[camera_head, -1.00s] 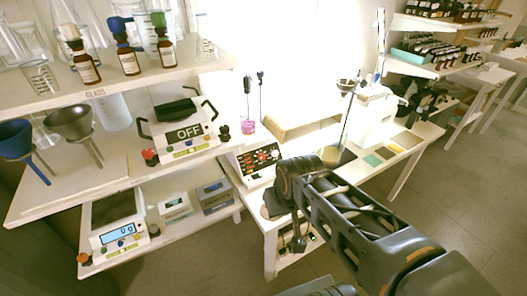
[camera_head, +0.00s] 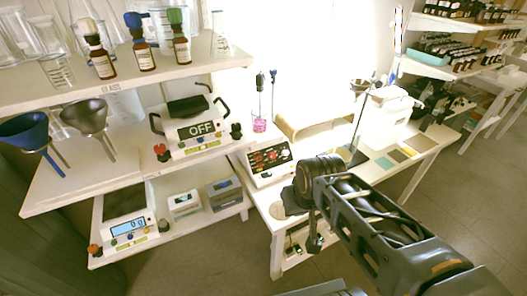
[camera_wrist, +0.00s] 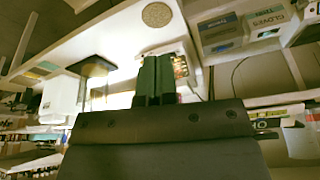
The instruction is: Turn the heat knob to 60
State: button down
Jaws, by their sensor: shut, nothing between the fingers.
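A white control panel with red and dark knobs (camera_head: 268,160) stands on the white table, behind and left of my wrist in the head view. Part of a panel with small coloured controls (camera_wrist: 180,66) shows beside my fingertips in the wrist view. No heat label or number is readable.
A beaker of pink liquid (camera_head: 259,125) stands behind the panel. A round disc (camera_head: 290,203) lies near the table's front edge. A scale (camera_head: 128,224) and small boxes sit on the low shelf. Bottles and funnels fill the left shelves. The floor is open at right.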

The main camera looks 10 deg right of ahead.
aim_at(271, 156)
jog(key=z, duration=0.55)
jog(key=k, duration=1.25)
jog(key=u, duration=0.05)
jog(key=i, duration=0.45)
jog(key=u, duration=0.9)
jog(key=i, duration=1.45)
jog(key=z, duration=0.7)
